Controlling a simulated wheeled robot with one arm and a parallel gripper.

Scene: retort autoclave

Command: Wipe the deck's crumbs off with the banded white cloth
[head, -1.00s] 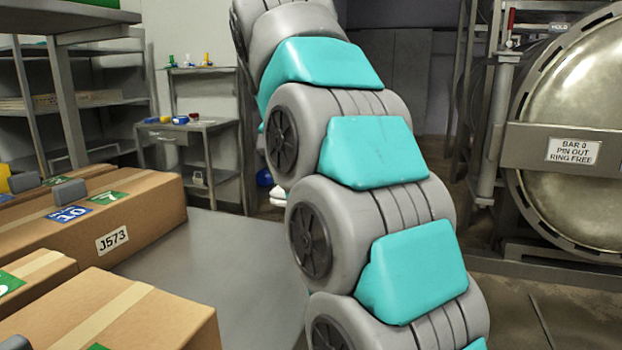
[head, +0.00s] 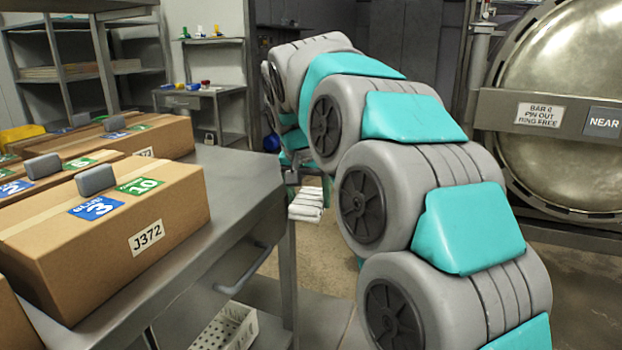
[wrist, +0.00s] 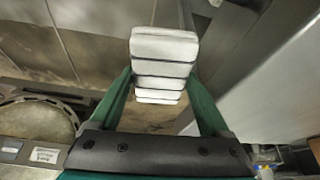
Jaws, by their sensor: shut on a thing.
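The white cloth (head: 305,210) with dark bands shows in the head view at the end of my arm, just right of the steel table's corner. In the wrist view the folded cloth (wrist: 163,48) sits between my green fingers. My gripper (wrist: 160,82) is shut on it and holds it up in the air, apart from the floor. The gripper also shows small and partly hidden by my arm in the head view (head: 303,186). I see no crumbs in either view. I cannot tell which surface is the deck.
Cardboard boxes (head: 105,235) with number labels stand on the grey steel table (head: 238,185) at the left. A white perforated basket (head: 226,329) sits below it. A round metal autoclave door (head: 565,75) is at the right. A small bench (head: 205,93) stands at the back.

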